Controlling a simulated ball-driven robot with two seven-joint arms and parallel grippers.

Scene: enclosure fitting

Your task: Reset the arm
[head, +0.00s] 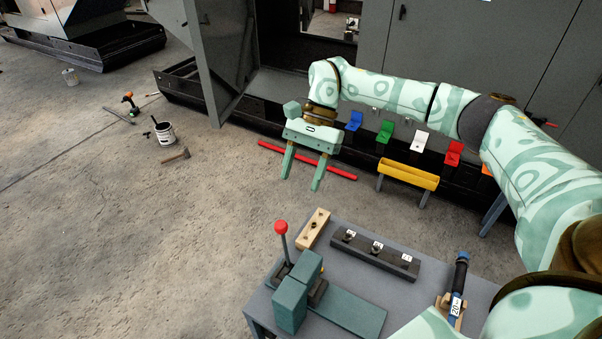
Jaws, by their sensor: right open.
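My right arm reaches in from the right, across the upper middle of the head view, in pale green with darker patches. Its gripper (301,184) points down, with its two fingers spread apart and nothing between them. It hangs in front of the grey enclosure (245,60), near a red bar (335,173) that shows behind and beside the fingers. I cannot tell whether the fingers touch the bar. My left gripper is not in view.
Blue (354,121), green (385,131), white (419,141) and red (454,153) parts line the enclosure's base beside a yellow trough (408,174). A grey workbench (385,283) holds a red-knobbed lever device (281,228). A bucket (165,134) stands on the floor; the floor at left is mostly clear.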

